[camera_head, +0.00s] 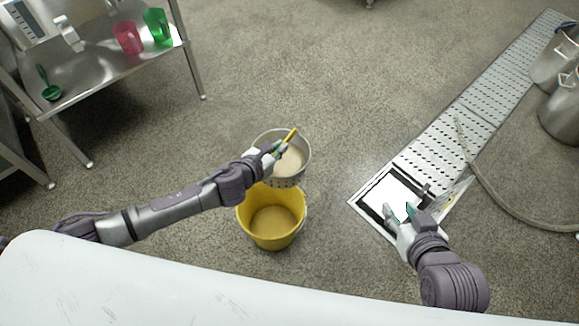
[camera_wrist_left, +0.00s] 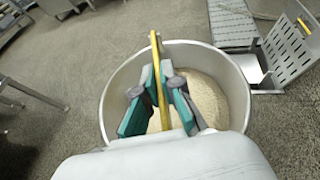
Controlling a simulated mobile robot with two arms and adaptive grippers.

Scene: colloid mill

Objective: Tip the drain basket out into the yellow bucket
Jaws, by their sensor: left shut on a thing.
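The drain basket (camera_head: 264,172), a round grey metal container with a perforated lower wall, holds pale beige matter. My left gripper (camera_head: 278,150) is shut on its yellow handle bar. In the left wrist view the basket (camera_wrist_left: 238,88) opens below the fingers (camera_wrist_left: 160,98), with the bar between them. The basket looks roughly upright. The yellow bucket (camera_head: 243,222) stands on the floor, and the basket overlaps its far rim in the picture. The bucket's inside looks tan. My right gripper (camera_head: 400,210) is at the drain opening; its grip is unclear.
A perforated cover plate (camera_head: 452,194) is tilted up beside the open drain pit (camera_head: 385,190); its yellow handle shows in the left wrist view (camera_wrist_left: 302,27). A hose (camera_head: 487,190) curves at the right. A steel table (camera_head: 95,70) stands upper left. Floor around the bucket is clear.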

